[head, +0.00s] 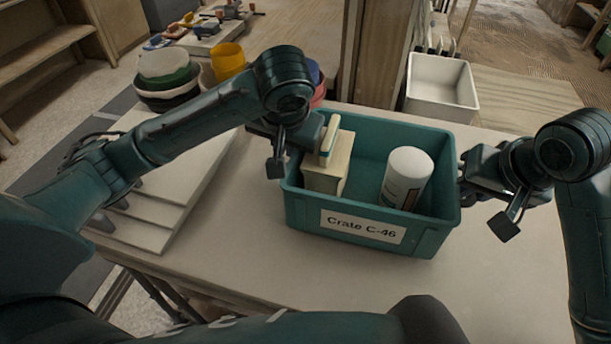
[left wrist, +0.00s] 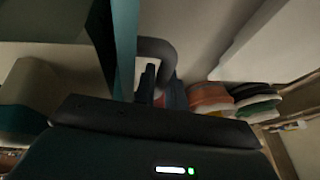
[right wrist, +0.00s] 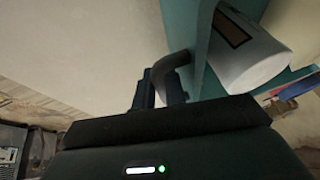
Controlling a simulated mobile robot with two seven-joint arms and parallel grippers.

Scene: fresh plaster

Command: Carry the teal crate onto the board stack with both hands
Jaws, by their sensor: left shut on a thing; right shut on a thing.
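The teal crate (head: 305,207), labelled "Crate C-46", is in the middle of the head view, over the pale table; I cannot tell whether it touches the table. It holds a beige box (head: 327,177) with a handled tool on it and a white cylinder (head: 406,178). My left gripper (head: 303,140) is shut on the crate's left side. My right gripper (head: 466,172) is shut on its right side. The crate wall also shows in the left wrist view (left wrist: 124,45) and the right wrist view (right wrist: 201,40). The board stack (head: 170,170), several pale flat boards, lies left of the crate, partly behind my left arm.
Stacked bowls (head: 166,75) and a yellow cup (head: 228,61) stand behind the board stack. A white bin (head: 441,88) stands behind the crate at the right. The table front (head: 250,255) is bare. A wooden post (head: 372,60) rises at the back.

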